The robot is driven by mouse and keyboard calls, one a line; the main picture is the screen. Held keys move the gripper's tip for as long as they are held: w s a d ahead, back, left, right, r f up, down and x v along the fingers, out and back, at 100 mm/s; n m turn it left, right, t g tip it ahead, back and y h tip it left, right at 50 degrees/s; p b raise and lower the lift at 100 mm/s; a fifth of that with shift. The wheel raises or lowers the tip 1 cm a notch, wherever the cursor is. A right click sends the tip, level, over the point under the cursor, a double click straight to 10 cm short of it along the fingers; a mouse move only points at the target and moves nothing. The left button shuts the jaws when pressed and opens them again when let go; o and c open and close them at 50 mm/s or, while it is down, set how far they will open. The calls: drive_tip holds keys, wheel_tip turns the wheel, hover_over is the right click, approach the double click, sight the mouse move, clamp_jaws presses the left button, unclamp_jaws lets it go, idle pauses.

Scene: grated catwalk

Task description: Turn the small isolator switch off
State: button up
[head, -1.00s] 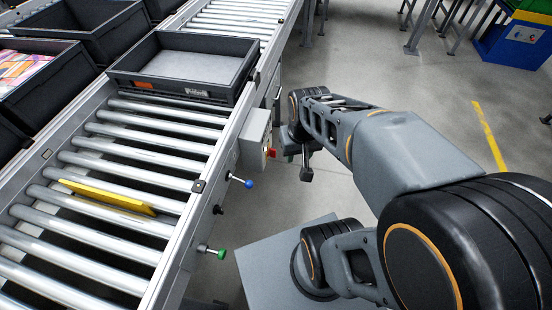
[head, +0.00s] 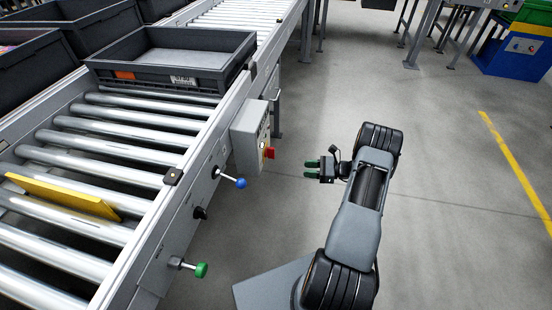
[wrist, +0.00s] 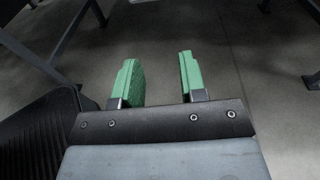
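A small red switch handle (head: 269,153) on a yellow plate sits on the right-hand face of a grey box (head: 246,138), fixed to the conveyor's side. The exact angle of the handle is too small to tell. My gripper (head: 311,170) is to the right of the switch in the head view, apart from it, with its green fingertips pointing left towards the box. In the wrist view my gripper (wrist: 158,78) shows two green fingers spread apart with nothing between them. The switch is not in the wrist view.
The roller conveyor's rail (head: 150,245) runs along the left, with a blue knob (head: 240,183), a black knob (head: 200,213) and a green knob (head: 201,270) sticking out. A dark tray (head: 170,88) and a yellow bar (head: 62,196) lie on the rollers.

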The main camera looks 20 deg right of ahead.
wheel_tip(320, 180, up, 3)
drive_tip(key=w+d+m+t, duration=0.1)
drive_tip(key=w+t, duration=0.1)
drive_tip(key=y+b, duration=0.1)
drive_tip(key=b, duration=0.1)
approach(270, 153)
drive_tip(key=x, duration=0.8)
drive_tip(key=shift+w+d, duration=0.2)
drive_tip(key=shift+d, duration=0.05)
clamp_jaws()
